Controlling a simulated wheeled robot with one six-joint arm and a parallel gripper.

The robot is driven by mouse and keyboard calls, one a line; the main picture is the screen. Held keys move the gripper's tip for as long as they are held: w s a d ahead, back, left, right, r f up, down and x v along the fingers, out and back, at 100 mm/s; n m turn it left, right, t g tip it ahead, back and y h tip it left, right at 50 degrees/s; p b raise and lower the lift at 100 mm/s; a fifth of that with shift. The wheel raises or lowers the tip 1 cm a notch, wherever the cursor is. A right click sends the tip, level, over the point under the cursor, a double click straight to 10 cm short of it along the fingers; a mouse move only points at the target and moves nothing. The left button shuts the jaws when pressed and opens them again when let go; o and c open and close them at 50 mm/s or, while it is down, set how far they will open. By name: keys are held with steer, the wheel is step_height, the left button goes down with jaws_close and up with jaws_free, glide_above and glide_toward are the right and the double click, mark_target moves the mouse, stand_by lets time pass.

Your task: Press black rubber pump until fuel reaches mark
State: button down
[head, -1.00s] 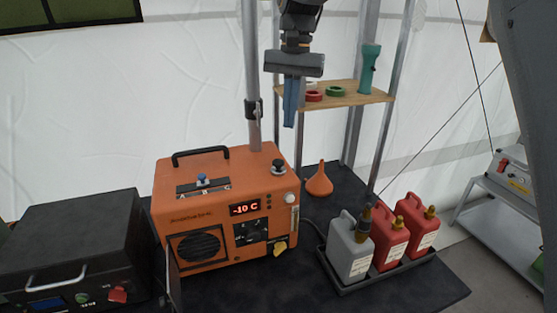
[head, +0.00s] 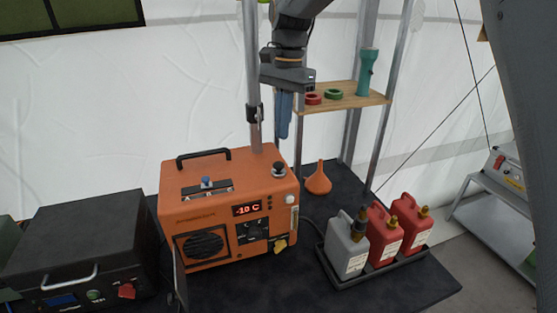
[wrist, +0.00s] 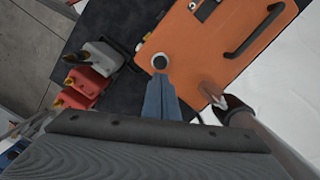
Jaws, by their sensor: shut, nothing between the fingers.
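The orange heater (head: 225,190) stands on the dark table, its display reading -10 C. The black rubber pump (head: 279,169) sits on its top at the right, and in the wrist view the pump (wrist: 160,62) lies just past my fingertips. My gripper (head: 284,137) points down above the pump with its blue fingers shut and empty. In the head view a gap shows between fingertips and pump. A narrow pale strip (head: 294,220), perhaps the fuel gauge, runs down the heater's front right edge; its level and mark are too small to read.
A metal pole (head: 253,70) rises close beside my gripper, behind the heater. A shelf (head: 345,101) with tape rolls and a green torch is to the right. An orange funnel (head: 318,182) and a tray (head: 385,270) of fuel cans stand right of the heater.

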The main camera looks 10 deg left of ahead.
steer(key=w+r+b, duration=0.1)
steer(key=b, duration=0.4)
steer(key=w+r+g+b, duration=0.1)
steer(key=b, duration=0.4)
steer(key=shift+w+d+y, duration=0.2)
steer(key=shift+d+y, duration=0.1)
steer(key=shift+d, duration=0.05)
steer(key=b, duration=0.3)
steer(key=shift+w+d+r, duration=0.15)
steer(key=shift+d, duration=0.05)
steer(key=shift+d+r+b, duration=0.15)
steer(key=shift+r+b, duration=0.2)
steer(key=shift+b, duration=0.2)
